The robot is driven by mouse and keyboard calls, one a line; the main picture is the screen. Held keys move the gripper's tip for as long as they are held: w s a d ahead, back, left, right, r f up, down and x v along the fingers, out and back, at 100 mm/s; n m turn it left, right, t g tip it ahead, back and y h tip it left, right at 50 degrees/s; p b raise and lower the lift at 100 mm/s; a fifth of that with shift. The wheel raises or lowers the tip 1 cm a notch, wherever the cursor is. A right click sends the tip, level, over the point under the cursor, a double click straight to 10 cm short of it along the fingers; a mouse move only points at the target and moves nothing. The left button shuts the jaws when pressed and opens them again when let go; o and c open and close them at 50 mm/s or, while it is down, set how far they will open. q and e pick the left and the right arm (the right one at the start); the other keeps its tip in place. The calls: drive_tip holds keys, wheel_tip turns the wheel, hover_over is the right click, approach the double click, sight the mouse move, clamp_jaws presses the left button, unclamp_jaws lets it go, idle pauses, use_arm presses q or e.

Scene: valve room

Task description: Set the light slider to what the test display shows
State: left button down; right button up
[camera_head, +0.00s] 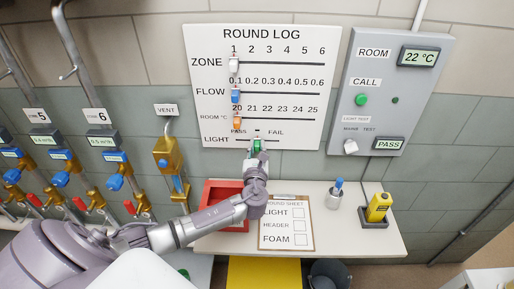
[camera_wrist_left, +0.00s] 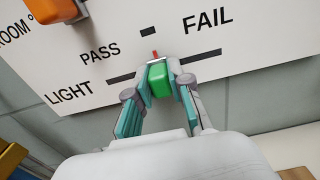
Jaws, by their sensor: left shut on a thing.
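The green light slider (camera_head: 257,146) is on the lowest row of the ROUND LOG board (camera_head: 320,60). In the left wrist view the slider (camera_wrist_left: 158,78) has a red pointer at its top, between the words PASS and FAIL, just below a short black mark. My left gripper (camera_wrist_left: 158,80) is shut on it, one teal-padded finger on each side. In the head view my left gripper (camera_head: 257,158) reaches up to it and partly hides it. The test display (camera_head: 389,144) on the grey panel at right reads PASS. My right gripper is not in view.
The white slider (camera_head: 234,64), blue slider (camera_head: 236,96) and orange slider (camera_head: 237,121) sit at the left of the rows above. Below are a red tray (camera_head: 210,192), a clipboard (camera_head: 287,240), a cup (camera_head: 334,200) and a yellow device (camera_head: 378,207). Valves stand at left.

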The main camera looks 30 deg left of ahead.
sight(238, 140)
use_arm(q)
drive_tip(key=shift+a, duration=0.1)
drive_tip(key=s+a, duration=0.1)
drive_tip(key=s+a+p, duration=0.1)
drive_tip(key=a, duration=0.1)
drive_tip(key=s+a, duration=0.1)
drive_tip(key=a, duration=0.1)
drive_tip(key=shift+s+a, duration=0.15)
drive_tip(key=shift+a, duration=0.05)
drive_tip(key=shift+d, duration=0.1)
drive_tip(key=c, duration=1.4)
unclamp_jaws()
drive_tip(key=o, duration=0.4)
drive_tip(key=shift+a, duration=0.2)
drive_tip(key=shift+c, duration=0.2)
drive_tip(key=shift+d, duration=0.1)
drive_tip(key=shift+s+d, duration=0.2)
drive_tip(key=v, duration=1.1)
drive_tip(key=shift+s, duration=0.25)
